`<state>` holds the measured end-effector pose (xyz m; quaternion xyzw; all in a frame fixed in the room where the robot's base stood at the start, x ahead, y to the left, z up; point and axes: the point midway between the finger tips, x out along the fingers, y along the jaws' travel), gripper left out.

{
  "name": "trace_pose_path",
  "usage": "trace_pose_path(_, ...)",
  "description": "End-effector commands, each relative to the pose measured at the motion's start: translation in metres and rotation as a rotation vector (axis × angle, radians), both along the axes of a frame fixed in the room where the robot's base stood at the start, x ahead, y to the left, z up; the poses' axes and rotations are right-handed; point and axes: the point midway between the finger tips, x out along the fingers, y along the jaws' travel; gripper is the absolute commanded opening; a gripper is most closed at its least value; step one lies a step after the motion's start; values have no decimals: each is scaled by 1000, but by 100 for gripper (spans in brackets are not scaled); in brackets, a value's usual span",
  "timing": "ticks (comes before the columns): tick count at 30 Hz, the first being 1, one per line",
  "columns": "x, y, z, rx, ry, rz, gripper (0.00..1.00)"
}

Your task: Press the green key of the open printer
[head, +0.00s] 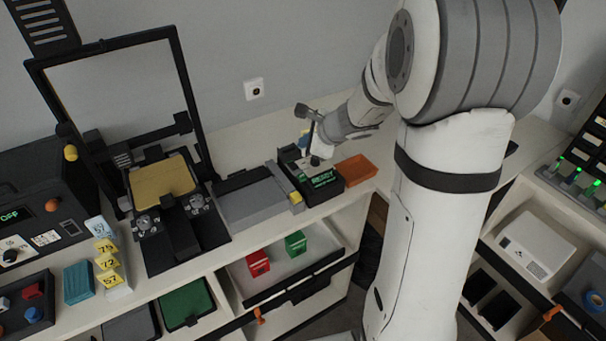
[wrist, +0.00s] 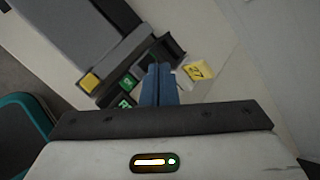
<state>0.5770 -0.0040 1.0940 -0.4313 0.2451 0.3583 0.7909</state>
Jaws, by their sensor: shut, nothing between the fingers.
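A grey, low machine (head: 250,202) stands on the white counter, with a yellow key (head: 296,197) at its right front corner. It also shows in the wrist view (wrist: 75,35). A black unit (head: 338,187) adjoins its right end and carries a green lit panel (head: 323,179). The wrist view shows two green patches on this black unit, an upper one (wrist: 127,81) and a lower one (wrist: 123,102). I cannot tell which is a key. My gripper (wrist: 157,68) is shut and empty, pointing down over the unit. Whether its tips touch anything is unclear.
A black-framed machine (head: 187,92) with a yellow plate stands to the left. An orange tray (head: 356,170) lies right of the black unit. A yellow tag (wrist: 198,71) is beside my fingers. Red (head: 258,263) and green (head: 295,243) boxes sit on the shelf below.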

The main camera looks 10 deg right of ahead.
Motion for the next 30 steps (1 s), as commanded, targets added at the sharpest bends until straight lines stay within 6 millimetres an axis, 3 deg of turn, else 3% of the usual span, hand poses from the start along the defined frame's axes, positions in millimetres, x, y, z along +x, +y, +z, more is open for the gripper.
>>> trace_pose_path(8,0,0,-15,0,1,1,0)
trace_pose_path(21,0,-1,-77,-1,-1,1,0)
trace_pose_path(30,0,-1,-89,-1,-1,0,0)
